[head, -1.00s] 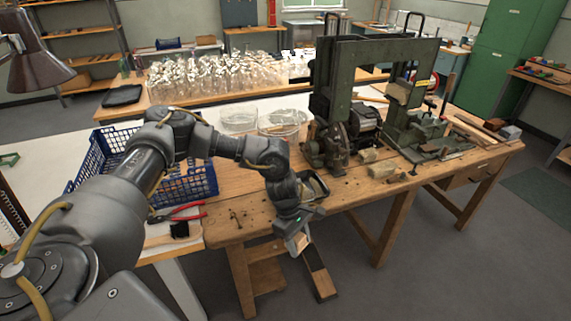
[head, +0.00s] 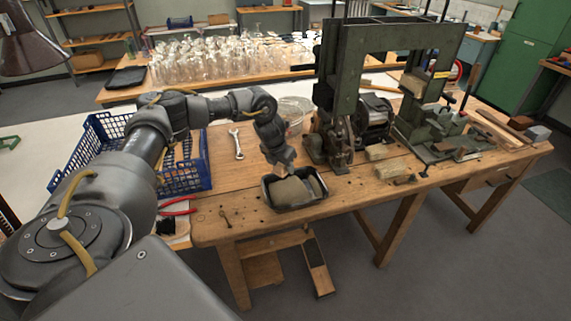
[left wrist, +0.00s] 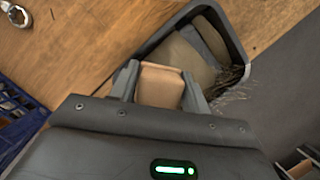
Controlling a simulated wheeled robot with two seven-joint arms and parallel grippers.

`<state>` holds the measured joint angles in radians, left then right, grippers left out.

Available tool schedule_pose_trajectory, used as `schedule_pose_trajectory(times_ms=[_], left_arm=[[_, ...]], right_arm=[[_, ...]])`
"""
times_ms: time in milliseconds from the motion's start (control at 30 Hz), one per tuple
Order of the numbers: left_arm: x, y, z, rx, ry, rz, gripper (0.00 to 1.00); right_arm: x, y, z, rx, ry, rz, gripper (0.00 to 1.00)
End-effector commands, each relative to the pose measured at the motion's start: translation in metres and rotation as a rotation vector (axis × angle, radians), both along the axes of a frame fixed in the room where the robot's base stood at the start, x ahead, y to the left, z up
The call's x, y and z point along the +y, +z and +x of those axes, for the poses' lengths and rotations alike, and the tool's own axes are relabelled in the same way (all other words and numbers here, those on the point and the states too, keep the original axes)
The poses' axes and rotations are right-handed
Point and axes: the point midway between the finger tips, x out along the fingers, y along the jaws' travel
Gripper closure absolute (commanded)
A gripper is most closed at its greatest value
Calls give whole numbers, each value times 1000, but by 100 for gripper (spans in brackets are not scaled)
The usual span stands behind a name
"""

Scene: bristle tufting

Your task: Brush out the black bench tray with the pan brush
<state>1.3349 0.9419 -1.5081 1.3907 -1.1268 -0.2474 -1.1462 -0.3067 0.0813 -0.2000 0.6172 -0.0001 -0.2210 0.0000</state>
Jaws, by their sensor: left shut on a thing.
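The black bench tray (head: 268,201) sits near the front edge of the wooden bench, and it also shows in the left wrist view (left wrist: 232,38). Tan and grey surfaces show inside it, and dark thin bristles (left wrist: 232,84) lie at its near right side. My left gripper (head: 279,153) is over the tray's back left part. It is shut on a pale wooden block (left wrist: 161,86), apparently the pan brush's handle. The brush's underside is hidden, so I cannot tell whether it touches the tray. My right gripper is not in view.
A wrench (head: 238,144), red-handled pliers (head: 177,207) and a blue basket (head: 198,183) are to the left. A green machine press (head: 336,85) and wooden blocks (head: 393,169) are to the right. Glassware (head: 205,58) stands behind.

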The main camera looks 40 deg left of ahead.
Motion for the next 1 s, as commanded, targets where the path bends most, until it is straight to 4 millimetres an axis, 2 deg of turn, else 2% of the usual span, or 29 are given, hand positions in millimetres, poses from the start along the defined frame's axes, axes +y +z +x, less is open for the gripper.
schedule_pose_trajectory(times_ms=[600,1000], left_arm=[[-4,-55,2,1,-9,0,72],[-5,-63,0,8,-12,-2,72]], right_arm=[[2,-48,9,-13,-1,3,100],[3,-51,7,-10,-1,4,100]])
